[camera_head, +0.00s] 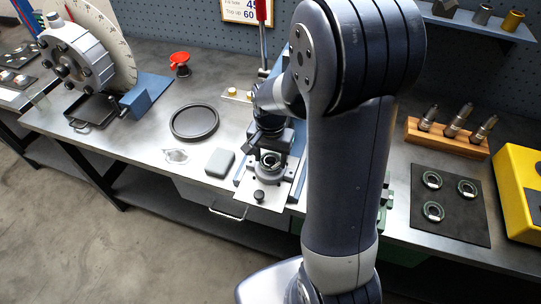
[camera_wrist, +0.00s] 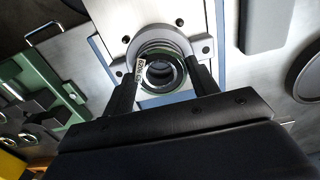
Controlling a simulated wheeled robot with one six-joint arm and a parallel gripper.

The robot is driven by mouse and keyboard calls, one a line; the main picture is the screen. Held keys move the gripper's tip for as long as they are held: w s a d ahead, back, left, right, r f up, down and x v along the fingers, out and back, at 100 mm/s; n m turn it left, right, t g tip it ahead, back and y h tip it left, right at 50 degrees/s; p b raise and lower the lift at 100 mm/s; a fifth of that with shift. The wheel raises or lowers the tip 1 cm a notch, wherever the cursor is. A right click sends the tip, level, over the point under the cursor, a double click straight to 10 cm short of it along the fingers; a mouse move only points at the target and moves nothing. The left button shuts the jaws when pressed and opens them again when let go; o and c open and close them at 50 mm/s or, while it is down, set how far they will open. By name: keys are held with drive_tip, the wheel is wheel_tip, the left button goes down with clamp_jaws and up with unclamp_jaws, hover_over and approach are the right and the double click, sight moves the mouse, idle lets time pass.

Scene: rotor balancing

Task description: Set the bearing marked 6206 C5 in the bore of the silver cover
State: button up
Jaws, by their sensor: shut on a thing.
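My gripper (camera_wrist: 163,84) is shut on a ring-shaped bearing (camera_wrist: 178,74), one finger on each side of it. A small pale tag with dark lettering shows on the bearing's left side; I cannot read it surely. The silver cover (camera_wrist: 172,34), with a round raised collar and bolt holes, lies just beyond the bearing in the wrist view. The bearing overlaps its bore there, so I cannot tell whether it is in the bore or above it. In the head view my gripper (camera_head: 264,146) is over the silver cover (camera_head: 273,177) on the press, and hides part of it.
Several other bearings lie on a dark mat (camera_head: 450,220) at the right. A wooden block (camera_head: 446,138) holds several tools. A black round tray (camera_head: 194,122) and a grey-green box (camera_head: 219,163) are left of the press. A red lever (camera_head: 261,12) stands behind it.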

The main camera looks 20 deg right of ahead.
drive_tip(key=shift+f, duration=0.1)
drive_tip(key=shift+f+b, duration=0.6)
drive_tip(key=shift+f, duration=0.05)
drive_tip(key=o, duration=1)
drive_tip(key=shift+c, duration=0.3)
wheel_tip(320, 180, up, 9)
drive_tip(key=p, duration=0.7)
